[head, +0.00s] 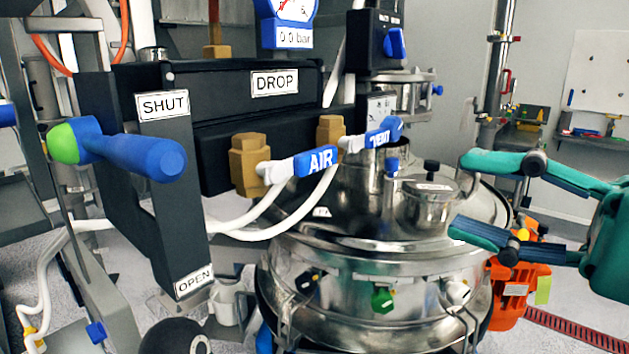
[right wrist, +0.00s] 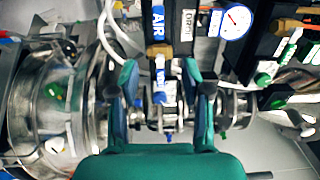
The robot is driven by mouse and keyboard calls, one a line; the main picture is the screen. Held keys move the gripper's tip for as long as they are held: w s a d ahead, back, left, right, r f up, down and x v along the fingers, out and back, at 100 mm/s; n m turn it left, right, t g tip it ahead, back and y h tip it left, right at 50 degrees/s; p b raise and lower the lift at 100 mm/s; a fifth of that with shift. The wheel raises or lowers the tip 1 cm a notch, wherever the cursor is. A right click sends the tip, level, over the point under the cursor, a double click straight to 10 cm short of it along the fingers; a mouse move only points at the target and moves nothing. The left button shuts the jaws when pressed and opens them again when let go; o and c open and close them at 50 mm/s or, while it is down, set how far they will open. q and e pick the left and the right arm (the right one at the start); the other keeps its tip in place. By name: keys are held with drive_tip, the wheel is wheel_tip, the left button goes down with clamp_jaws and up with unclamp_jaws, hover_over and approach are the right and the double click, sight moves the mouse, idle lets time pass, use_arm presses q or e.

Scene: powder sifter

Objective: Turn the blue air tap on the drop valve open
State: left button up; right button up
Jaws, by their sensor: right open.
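The blue air tap (head: 316,161), lettered AIR, sits on a brass fitting (head: 248,164) below the black DROP valve block (head: 262,84). Its handle points right and slightly up. It also shows in the right wrist view (right wrist: 158,24), beyond the fingertips. The blue vent tap (head: 383,133) is just right of it; in the right wrist view it appears between the fingers (right wrist: 161,84). My right gripper (head: 466,194) is open and empty, well right of both taps, its fingers pointing left at them. My left gripper is not in view.
A steel sifter (head: 375,275) with lid and clamps stands below the taps. A blue lever with a green end (head: 120,150) sticks out by the SHUT label (head: 163,105). White hoses (head: 290,215) loop under the taps. A gauge (head: 290,12) is above.

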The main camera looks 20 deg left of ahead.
sight(324, 163)
drive_tip(key=p+x, duration=0.1)
drive_tip(key=x, duration=0.7)
drive_tip(key=p+x, duration=0.1)
drive_tip(key=x, duration=0.8)
drive_tip(key=shift+f, duration=0.2)
clamp_jaws()
drive_tip(key=shift+f, duration=0.1)
